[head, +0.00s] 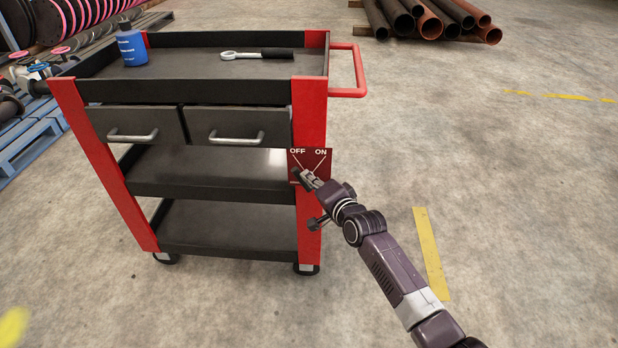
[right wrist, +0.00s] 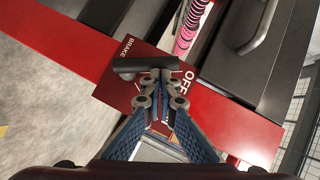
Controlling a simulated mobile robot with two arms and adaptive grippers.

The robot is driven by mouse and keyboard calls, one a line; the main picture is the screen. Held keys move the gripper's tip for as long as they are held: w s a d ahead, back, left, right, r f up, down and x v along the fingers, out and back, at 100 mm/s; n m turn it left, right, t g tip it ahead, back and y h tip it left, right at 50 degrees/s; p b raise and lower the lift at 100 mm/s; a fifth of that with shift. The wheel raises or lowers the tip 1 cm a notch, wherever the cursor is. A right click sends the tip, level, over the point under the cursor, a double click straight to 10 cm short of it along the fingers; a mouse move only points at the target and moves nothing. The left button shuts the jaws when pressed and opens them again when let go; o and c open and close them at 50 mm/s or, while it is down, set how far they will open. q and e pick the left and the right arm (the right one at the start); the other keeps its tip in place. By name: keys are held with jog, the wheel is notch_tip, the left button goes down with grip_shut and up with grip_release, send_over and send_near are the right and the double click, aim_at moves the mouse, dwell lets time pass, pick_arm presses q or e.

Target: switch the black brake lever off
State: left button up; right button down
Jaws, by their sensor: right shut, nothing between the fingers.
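The black brake lever (right wrist: 130,65) shows in the right wrist view as a dark bar in front of a red plate (right wrist: 122,92) marked BRAKE and OFF. In the head view the plate (head: 319,160) is on the cart's right front post, with OFF on its left and ON on its right. There the lever is mostly hidden by my right gripper (head: 303,178), and I cannot tell which mark it points to. In the right wrist view my right gripper (right wrist: 155,77) is shut and empty, its tips right at the lever. Whether they touch is unclear. My left gripper is out of view.
The red and black cart (head: 110,172) has two drawers, their handles (head: 236,138) sticking out left of the plate. A blue bottle (head: 131,46) and a wrench (head: 256,54) are on its top. The floor right of the cart is clear; pipes (head: 425,18) lie behind.

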jog(key=shift+s, duration=0.1)
jog(key=v, duration=1.1)
jog(key=shift+s+d, duration=0.25)
jog(key=shift+s, duration=0.1)
